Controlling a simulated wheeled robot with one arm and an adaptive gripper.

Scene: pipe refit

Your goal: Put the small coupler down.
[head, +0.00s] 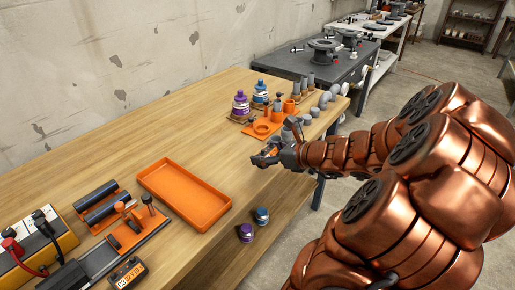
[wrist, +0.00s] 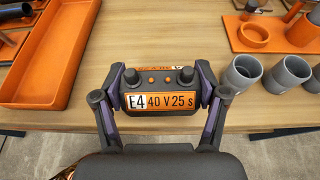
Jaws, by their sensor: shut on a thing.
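My gripper (head: 266,155) is over the wooden table near its front edge, right of the orange tray in the head view. In the wrist view my gripper (wrist: 160,82) is shut on the small coupler (wrist: 160,101), with one finger at each side. The coupler is dark, with two round posts on top and an orange and white label reading "E4 40 V 25 s". It looks level. I cannot tell whether its underside touches the table. In the head view the coupler is mostly hidden by my gripper.
The orange tray (head: 185,194) is empty. Grey cups (wrist: 287,78) stand close right of the coupler, by an orange holder (wrist: 262,36). Two small capped pots (head: 246,233) sit near the front edge. Bare wood (head: 225,150) lies between tray and holder. Bottles (head: 241,103) stand behind.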

